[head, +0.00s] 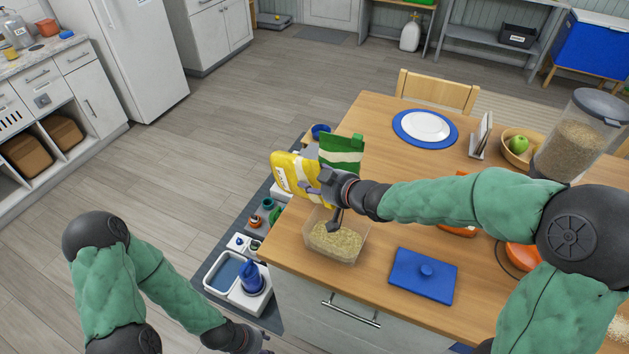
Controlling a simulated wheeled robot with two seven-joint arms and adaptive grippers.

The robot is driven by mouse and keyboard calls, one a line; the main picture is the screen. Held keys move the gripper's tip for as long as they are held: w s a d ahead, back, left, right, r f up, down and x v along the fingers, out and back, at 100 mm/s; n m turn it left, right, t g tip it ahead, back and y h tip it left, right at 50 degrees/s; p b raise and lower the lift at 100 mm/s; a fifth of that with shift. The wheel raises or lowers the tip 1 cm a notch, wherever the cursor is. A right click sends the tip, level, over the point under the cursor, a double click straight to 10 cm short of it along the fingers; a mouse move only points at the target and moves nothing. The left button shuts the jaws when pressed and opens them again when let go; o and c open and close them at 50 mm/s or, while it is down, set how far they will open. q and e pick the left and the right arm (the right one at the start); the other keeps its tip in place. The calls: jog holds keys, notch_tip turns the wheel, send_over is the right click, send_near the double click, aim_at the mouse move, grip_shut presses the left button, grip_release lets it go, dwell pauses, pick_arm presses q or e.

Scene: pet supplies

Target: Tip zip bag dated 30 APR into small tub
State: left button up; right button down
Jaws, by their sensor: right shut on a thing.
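My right gripper (322,182) is shut on a yellow bag (296,172) with a pale label. The bag is held tilted above and to the left of the small tub; its print is too small to read. The small clear tub (362,247) stands open near the table's left front corner, with pale grainy feed inside. My gripper partly covers the view between bag and tub, and I cannot tell whether anything falls. My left gripper (262,342) is low at the bottom edge, away from the table, and its fingers are barely visible.
A green and white bag (342,148) stands behind my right gripper. A blue lid (410,284) lies right of the tub. A blue-rimmed plate (398,128), a bowl with a green apple (518,144) and a large feed container (572,145) stand farther back. A floor mat with containers lies left of the table.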

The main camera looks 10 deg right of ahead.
jog(key=shift+s+d+r+t+y+b, duration=0.15)
jog(key=shift+t+y+b, duration=0.25)
jog(key=shift+b, duration=1.35)
jog(key=shift+s+t+y+b, duration=0.15)
jog(key=shift+t+b, duration=0.45)
jog(key=shift+b, duration=1.1)
jog(key=shift+s+d+r+t+y+b, duration=0.25)
jog(key=shift+r+t+y+b, duration=0.35)
jog(key=shift+b, duration=1.45)
jog(key=shift+s+d+r+t+y+b, duration=0.2)
jog(key=shift+t+b, duration=0.6)
jog(key=shift+b, duration=1.25)
jog(key=shift+s+r+t+y+b, duration=0.15)
jog(key=shift+s+t+y+b, duration=0.05)
jog(key=shift+t+y+b, duration=0.2)
jog(key=shift+s+d+r+t+y, duration=0.35)
jog(key=shift+s+r+t+y, duration=0.3)
jog(key=shift+t, duration=0.45)
jog(key=shift+f, duration=0.1)
jog(key=shift+s+d+r+t+y, duration=0.2)
jog(key=shift+s+d+t+y, duration=0.1)
jog(key=shift+s+t+y, duration=0.25)
jog(key=shift+w, duration=0.1)
